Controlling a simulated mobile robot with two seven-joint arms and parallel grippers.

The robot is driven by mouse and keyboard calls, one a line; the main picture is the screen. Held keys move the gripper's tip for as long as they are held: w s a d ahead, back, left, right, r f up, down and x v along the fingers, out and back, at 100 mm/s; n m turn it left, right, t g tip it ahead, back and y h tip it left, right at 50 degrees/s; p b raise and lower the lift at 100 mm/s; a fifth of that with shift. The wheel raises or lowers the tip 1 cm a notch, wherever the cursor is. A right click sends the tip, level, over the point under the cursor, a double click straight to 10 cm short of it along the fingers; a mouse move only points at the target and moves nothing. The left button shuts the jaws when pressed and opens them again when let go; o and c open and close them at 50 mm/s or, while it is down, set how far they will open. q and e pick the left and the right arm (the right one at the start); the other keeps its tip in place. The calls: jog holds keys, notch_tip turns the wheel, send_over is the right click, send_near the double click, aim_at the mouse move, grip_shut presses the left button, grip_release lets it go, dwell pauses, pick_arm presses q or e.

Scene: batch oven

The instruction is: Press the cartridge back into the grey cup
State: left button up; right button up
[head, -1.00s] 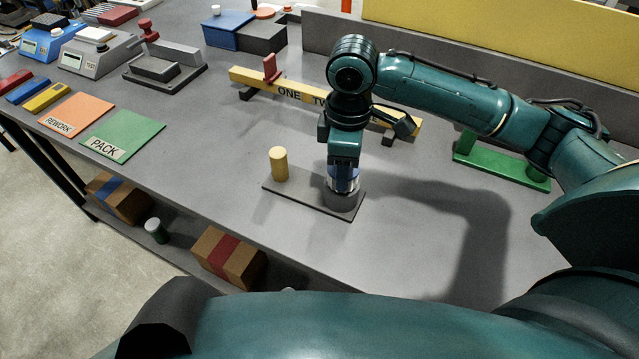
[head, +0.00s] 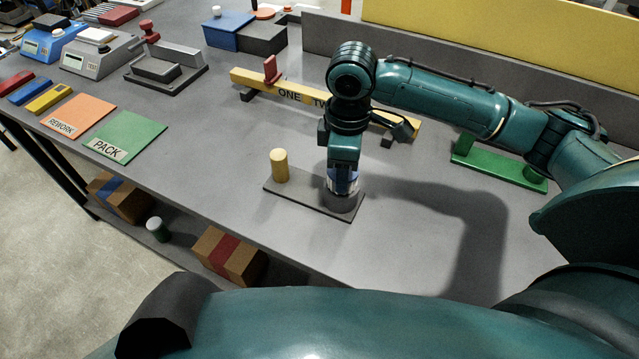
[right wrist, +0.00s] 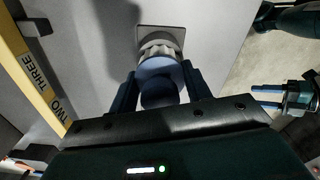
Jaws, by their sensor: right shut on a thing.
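My right gripper (head: 343,172) points straight down over the grey cup (head: 341,203) and is shut on the cartridge (head: 345,187). The cartridge looks blue and clear, and stands upright with its lower end at the cup's mouth. How deep it sits cannot be told. In the right wrist view the round blue cartridge (right wrist: 157,68) is between the two fingers (right wrist: 160,90), with the pale cup area beyond it. The grey cup stands at the right end of a dark plate (head: 300,194). My left gripper (right wrist: 268,96) shows at the right of the wrist view, its fingers apart and empty.
A yellow bar with number words (head: 290,93) and a red slider (head: 271,69) lies behind. A green stand (head: 497,165) is at the right. The table in front and left of the plate is clear.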

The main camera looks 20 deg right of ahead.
dwell(0.3)
jog(key=o, duration=1.6)
jog(key=shift+r, duration=0.15)
jog(key=shift+r, duration=3.35)
